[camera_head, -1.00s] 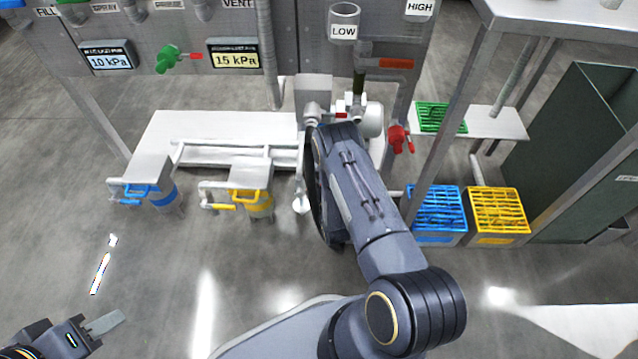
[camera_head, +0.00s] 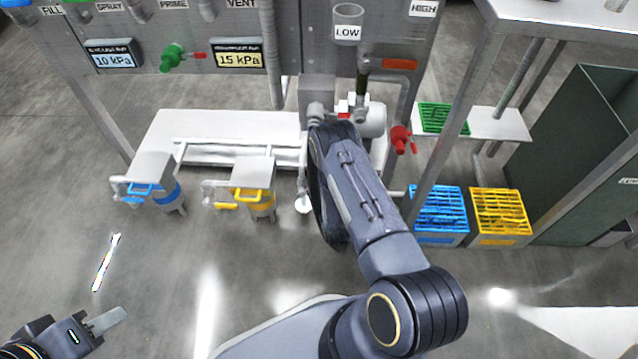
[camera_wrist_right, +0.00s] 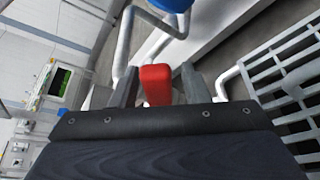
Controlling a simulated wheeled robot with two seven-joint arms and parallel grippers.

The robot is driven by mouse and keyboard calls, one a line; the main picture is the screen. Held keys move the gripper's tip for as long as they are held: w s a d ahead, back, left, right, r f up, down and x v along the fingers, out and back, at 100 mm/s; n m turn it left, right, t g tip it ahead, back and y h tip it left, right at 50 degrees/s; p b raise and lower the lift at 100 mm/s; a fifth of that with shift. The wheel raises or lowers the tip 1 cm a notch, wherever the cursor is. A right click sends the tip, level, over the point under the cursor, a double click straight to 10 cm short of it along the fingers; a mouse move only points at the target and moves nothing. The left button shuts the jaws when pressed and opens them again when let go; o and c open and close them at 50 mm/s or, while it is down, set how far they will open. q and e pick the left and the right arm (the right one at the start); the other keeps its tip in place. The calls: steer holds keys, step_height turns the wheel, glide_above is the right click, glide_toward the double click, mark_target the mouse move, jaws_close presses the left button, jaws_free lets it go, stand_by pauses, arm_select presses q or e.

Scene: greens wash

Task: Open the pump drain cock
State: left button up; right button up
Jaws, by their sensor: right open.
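In the right wrist view a red handle (camera_wrist_right: 156,85) stands between the two fingers of my right gripper (camera_wrist_right: 158,86). The fingers are apart, with a gap visible on each side of the handle. In the head view my right arm reaches to the pump (camera_head: 372,118) under the panel and hides its own gripper. A small red part (camera_head: 344,111) shows just above the arm's end. A red valve (camera_head: 400,138) with a lever is right of the pump. I cannot tell which red part is the drain cock. My left gripper (camera_head: 105,321) is low at the left, away from everything; its finger gap is unclear.
Blue-handled (camera_head: 147,190) and yellow-handled (camera_head: 252,194) units stand on the floor left of the arm. Blue (camera_head: 439,238) and yellow (camera_head: 502,240) crates stand at right. A green rack (camera_head: 443,118) lies on a white shelf.

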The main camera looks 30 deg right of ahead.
steer(key=shift+s, duration=0.1)
steer(key=p+v, duration=0.2)
steer(key=v, duration=0.5)
steer(key=shift+s+p, duration=0.3)
steer(key=shift+p, duration=0.05)
steer(key=shift+a+r, duration=0.1)
steer(key=shift+a, duration=0.05)
